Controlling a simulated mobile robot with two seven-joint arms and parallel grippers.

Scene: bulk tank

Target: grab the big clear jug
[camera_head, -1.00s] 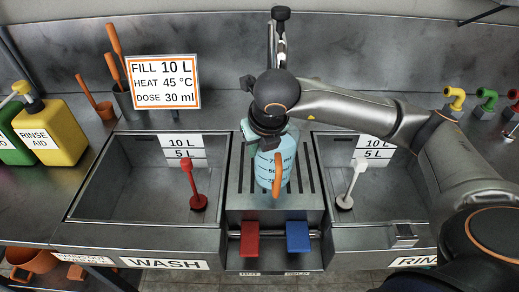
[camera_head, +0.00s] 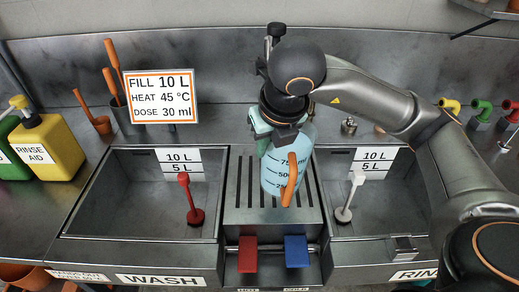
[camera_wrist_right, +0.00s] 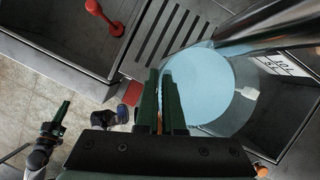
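The big clear jug (camera_head: 273,174) has a bluish tint, printed volume marks and an orange handle (camera_head: 290,180). It is tilted a little over the slotted drain plate between the sinks. In the right wrist view, the green fingers (camera_wrist_right: 165,101) lie close together against the pale blue jug (camera_wrist_right: 215,92). The arm hides part of the jug's top. My left gripper (camera_wrist_right: 56,122) shows small at the lower left of the wrist view, away from the jug; its opening is unclear.
The wash sink (camera_head: 100,222) is left and the rinse sink (camera_head: 349,227) right. A red plug handle (camera_head: 189,195) and a white one (camera_head: 350,195) stand in them. Red (camera_head: 248,254) and blue pedals (camera_head: 296,253) are in front. A faucet (camera_head: 275,32) stands behind the jug.

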